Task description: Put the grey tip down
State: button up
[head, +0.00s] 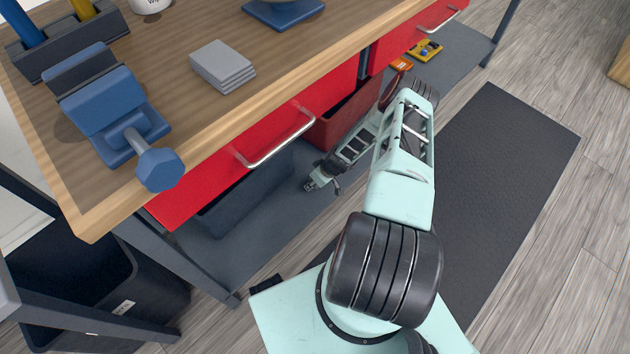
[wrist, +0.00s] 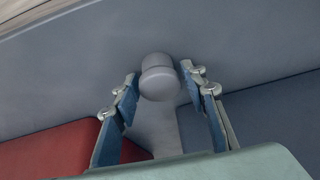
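The grey tip (wrist: 159,78), a small rounded grey piece, shows in the wrist view between the ends of my two fingers. My gripper (wrist: 160,82) is closed in on it, with a fingertip against each side. In the head view my gripper (head: 322,181) is low, over the grey lower shelf (head: 285,220) under the workbench. The tip cannot be made out clearly there. I cannot tell whether the tip touches the shelf.
A red bin (head: 340,115) and a dark blue-grey bin (head: 245,190) stand on the lower shelf, on either side of my gripper. The red drawer (head: 200,185) with its handle hangs above. A yellow multimeter-like thing (head: 425,50) lies farther along the shelf.

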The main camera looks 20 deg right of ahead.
jog(key=shift+o, duration=0.7)
jog(key=shift+r, duration=0.2)
jog(key=p+v, duration=0.4)
jog(key=v, duration=0.8)
